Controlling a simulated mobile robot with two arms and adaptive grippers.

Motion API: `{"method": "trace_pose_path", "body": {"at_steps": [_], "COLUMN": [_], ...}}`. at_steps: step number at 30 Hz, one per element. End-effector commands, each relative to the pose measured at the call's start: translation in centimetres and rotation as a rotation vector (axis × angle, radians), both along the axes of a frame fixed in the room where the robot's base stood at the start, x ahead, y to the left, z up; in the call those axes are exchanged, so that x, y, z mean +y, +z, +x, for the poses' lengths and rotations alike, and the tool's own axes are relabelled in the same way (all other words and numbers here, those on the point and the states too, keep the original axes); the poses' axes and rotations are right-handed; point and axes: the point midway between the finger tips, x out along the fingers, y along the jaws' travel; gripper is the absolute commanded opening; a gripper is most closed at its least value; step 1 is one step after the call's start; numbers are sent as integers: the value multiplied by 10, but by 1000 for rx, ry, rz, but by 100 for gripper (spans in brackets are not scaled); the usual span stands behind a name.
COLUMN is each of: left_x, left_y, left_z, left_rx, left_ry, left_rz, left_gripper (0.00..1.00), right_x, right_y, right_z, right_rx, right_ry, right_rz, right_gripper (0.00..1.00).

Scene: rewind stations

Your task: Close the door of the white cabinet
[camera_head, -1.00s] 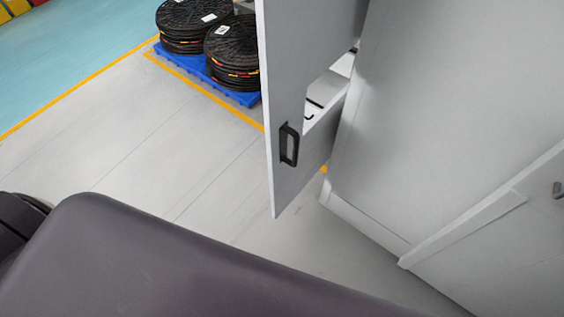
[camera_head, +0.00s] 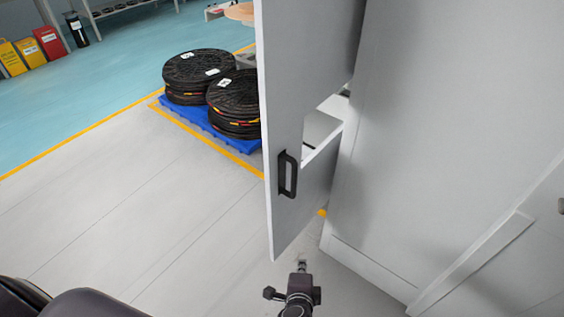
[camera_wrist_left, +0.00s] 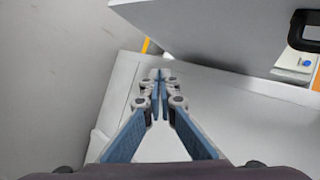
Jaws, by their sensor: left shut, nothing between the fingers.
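The white cabinet (camera_head: 395,150) stands at the right in the head view. Its door (camera_head: 283,215) is swung open toward me, with a black handle (camera_head: 287,175) on its face. Part of the cabinet's inside shows behind the door. My left gripper (camera_head: 302,263) is below the door's lower edge, in front of the cabinet base, apart from the handle. In the left wrist view its fingers (camera_wrist_left: 159,80) are together with nothing between them. The door (camera_wrist_left: 225,30) and handle (camera_wrist_left: 307,30) show there at the upper right. My right gripper is not in view.
Black reels (camera_head: 233,102) are stacked on a blue pallet (camera_head: 235,143) behind the door on the left. Yellow floor lines run there. The grey floor (camera_head: 130,215) left of the door is clear.

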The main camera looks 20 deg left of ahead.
Motion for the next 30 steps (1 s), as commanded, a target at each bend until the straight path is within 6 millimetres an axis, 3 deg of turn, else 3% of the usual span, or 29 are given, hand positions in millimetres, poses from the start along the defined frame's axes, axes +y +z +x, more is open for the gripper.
{"method": "trace_pose_path", "body": {"at_steps": [1, 3, 6, 9, 12, 15, 20, 30], "left_x": [-9, -14, -11, 0, 12, 20, 26, 54], "left_y": [37, 98, 180, 246, 289, 311, 320, 319], "left_z": [18, 34, 40, 33, 23, 15, 21, 82], "left_rx": [-94, -219, -380, -502, -577, -616, -630, -630], "left_ry": [-11, -5, 40, 107, 166, 201, 214, 213], "left_rz": [43, 107, 180, 224, 245, 254, 259, 260], "left_gripper": [0, 0, 0, 0, 0, 0, 0, 0], "right_x": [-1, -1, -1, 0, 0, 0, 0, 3], "right_y": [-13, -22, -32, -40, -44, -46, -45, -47], "right_z": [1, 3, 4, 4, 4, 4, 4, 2], "right_rx": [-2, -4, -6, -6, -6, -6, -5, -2], "right_ry": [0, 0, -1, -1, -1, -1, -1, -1], "right_rz": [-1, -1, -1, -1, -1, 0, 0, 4], "right_gripper": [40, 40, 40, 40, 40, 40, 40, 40]}}
